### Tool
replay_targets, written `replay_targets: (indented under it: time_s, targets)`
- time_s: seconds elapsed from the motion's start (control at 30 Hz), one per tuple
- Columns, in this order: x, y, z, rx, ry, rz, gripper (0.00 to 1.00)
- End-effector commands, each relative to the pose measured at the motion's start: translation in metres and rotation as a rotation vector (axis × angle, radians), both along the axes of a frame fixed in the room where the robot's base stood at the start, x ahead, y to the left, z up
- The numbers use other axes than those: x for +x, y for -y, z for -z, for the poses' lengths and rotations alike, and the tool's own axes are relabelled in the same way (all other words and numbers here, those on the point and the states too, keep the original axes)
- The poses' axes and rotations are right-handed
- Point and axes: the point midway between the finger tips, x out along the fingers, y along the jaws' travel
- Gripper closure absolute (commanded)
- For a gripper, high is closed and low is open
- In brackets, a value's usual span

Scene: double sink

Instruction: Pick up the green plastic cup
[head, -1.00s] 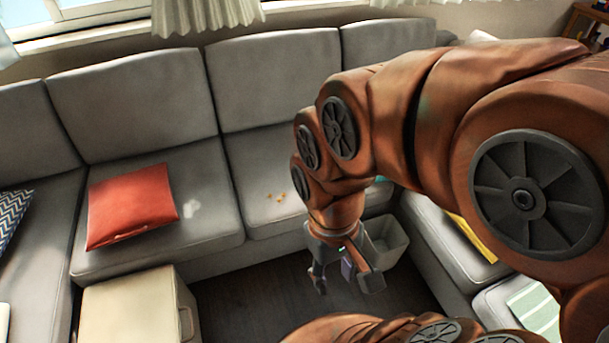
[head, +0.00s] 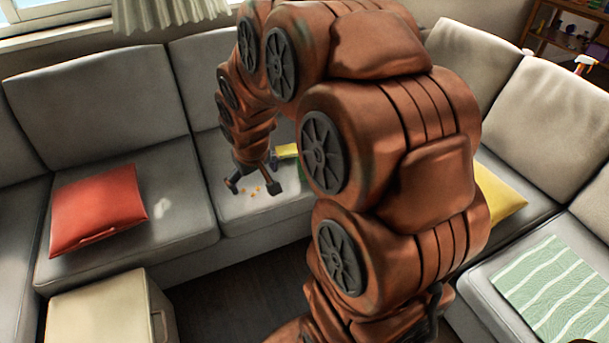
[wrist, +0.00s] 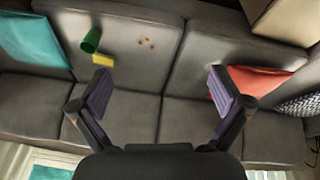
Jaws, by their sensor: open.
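The green plastic cup (wrist: 91,41) lies tilted on the grey sofa seat in the upper left of the wrist view, next to a yellow object (wrist: 103,61). In the head view my arm hides most or all of the cup, while the yellow object (head: 287,151) shows just left of the arm. My gripper (head: 254,188) is open and empty, pointing down over the sofa seat with the crumbs. In the wrist view the two fingers of my gripper (wrist: 159,83) are spread wide, and the cup is beyond the left fingertip, apart from it.
Small orange crumbs (wrist: 147,43) lie on the seat near the cup. A red cushion (head: 98,209), a teal cushion (wrist: 33,38) and a yellow cushion (head: 500,196) rest on the sofa. A cream cabinet (head: 100,312) stands in front. The sofa backrest (head: 105,105) rises behind.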

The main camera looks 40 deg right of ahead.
Motion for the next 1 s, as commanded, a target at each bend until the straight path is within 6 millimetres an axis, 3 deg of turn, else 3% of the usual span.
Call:
replay_targets:
  time_s: [0.03,0.2,0.5,0.77,1.0]
  targets:
    - [0.016,0.014,0.019,-0.005,0.03,0.011,0.0]
    - [0.069,0.061,0.055,-0.029,0.148,0.03,0.0]
    - [0.139,0.147,0.123,-0.066,0.359,0.06,0.0]
    - [0.174,0.222,0.188,-0.09,0.542,0.084,0.0]
    - [0.183,0.287,0.249,-0.112,0.71,0.105,0.0]
